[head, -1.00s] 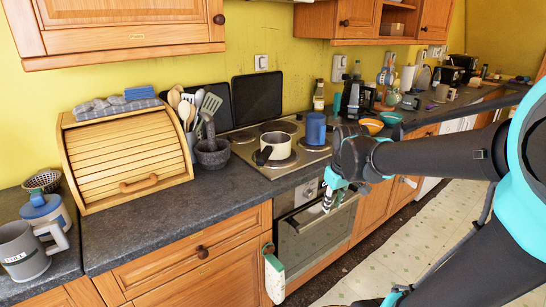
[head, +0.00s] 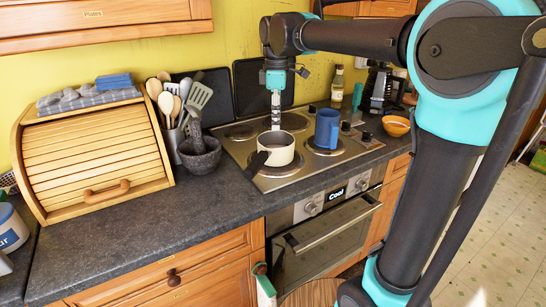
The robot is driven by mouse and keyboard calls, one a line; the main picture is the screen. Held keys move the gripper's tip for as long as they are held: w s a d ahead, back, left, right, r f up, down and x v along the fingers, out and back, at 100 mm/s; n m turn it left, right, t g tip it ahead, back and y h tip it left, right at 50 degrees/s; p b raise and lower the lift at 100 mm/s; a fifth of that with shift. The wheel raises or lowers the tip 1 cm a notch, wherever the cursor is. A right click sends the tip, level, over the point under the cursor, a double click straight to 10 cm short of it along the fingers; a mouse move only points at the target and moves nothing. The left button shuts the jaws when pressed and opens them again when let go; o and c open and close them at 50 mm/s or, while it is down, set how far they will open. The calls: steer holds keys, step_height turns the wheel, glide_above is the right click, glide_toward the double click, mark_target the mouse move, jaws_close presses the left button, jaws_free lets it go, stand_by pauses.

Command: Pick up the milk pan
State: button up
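The milk pan (head: 283,158), cream outside with a dark handle pointing to the front left, sits upright on the front left part of the steel hob. My gripper (head: 276,124) points straight down at the pan's far side, its fingertips at or just above the far rim in the picture. The fingers line up as one narrow column from here. I cannot tell how far apart they are or whether they touch the pan.
A stone mortar (head: 200,156) and a utensil pot (head: 174,140) stand left of the hob. An orange bowl (head: 396,126) is to the right. The counter's front left is clear.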

mark_target(275, 149)
step_height(275, 149, down, 11)
steer(key=shift+w+a+f, duration=0.1)
stand_by(0.5)
steer(key=shift+c, duration=0.2)
jaws_close()
